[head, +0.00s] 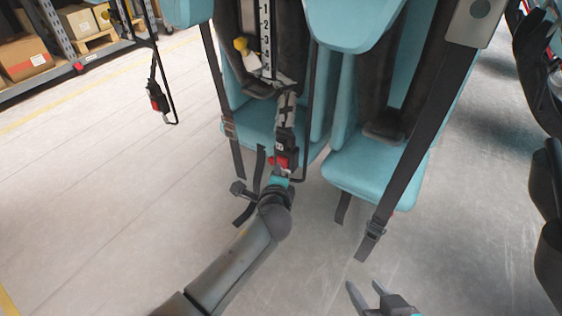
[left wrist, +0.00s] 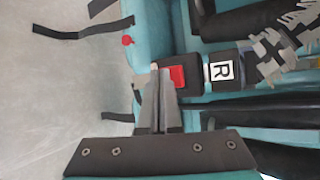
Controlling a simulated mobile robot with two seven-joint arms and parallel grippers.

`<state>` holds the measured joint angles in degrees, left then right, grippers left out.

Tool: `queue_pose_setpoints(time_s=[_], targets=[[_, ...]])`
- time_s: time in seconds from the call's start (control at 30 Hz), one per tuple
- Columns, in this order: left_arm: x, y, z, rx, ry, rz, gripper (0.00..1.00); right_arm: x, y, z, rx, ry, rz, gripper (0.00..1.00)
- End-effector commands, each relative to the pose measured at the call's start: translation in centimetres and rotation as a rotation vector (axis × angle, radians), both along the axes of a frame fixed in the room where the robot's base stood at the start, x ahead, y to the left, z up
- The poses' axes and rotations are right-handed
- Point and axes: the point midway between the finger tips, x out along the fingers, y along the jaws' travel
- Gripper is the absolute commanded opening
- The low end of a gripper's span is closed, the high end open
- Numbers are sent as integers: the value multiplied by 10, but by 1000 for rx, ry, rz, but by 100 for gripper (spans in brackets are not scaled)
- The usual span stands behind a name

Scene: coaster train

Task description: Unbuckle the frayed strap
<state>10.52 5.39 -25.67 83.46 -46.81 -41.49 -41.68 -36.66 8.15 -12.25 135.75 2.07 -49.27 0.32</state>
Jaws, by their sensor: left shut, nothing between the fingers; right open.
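The frayed strap (head: 286,104) runs down the left teal seat and looks grey and ragged. It also shows at the upper right of the left wrist view (left wrist: 285,40). It enters a black buckle (head: 286,141) marked "R" in the left wrist view (left wrist: 222,72), with a red button (left wrist: 177,77) at its near end. My left gripper (left wrist: 159,72) is shut and empty, its tips right beside the red button; I cannot tell whether they touch. In the head view my left gripper (head: 281,175) partly covers the buckle's lower end. My right gripper (head: 364,284) is open and empty at the bottom.
A second teal seat (head: 370,173) stands to the right, with a dark strap (head: 412,150) hanging in front. Another red-button buckle (head: 157,98) hangs at the left. A numbered strip (head: 265,38) and a yellow-and-white tag (head: 246,53) are above the buckle. The floor (head: 110,190) at left is clear.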

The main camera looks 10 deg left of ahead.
Motion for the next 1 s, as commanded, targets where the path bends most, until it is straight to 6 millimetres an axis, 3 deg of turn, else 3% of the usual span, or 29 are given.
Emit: queue_pose_setpoints(time_s=[0.53,1.0], targets=[[-12,5,0,0,1,1,0,0,0,9,0,0,0,50],[-53,19,1,0,0,0,0,0,0,29,0,0,0,50]])
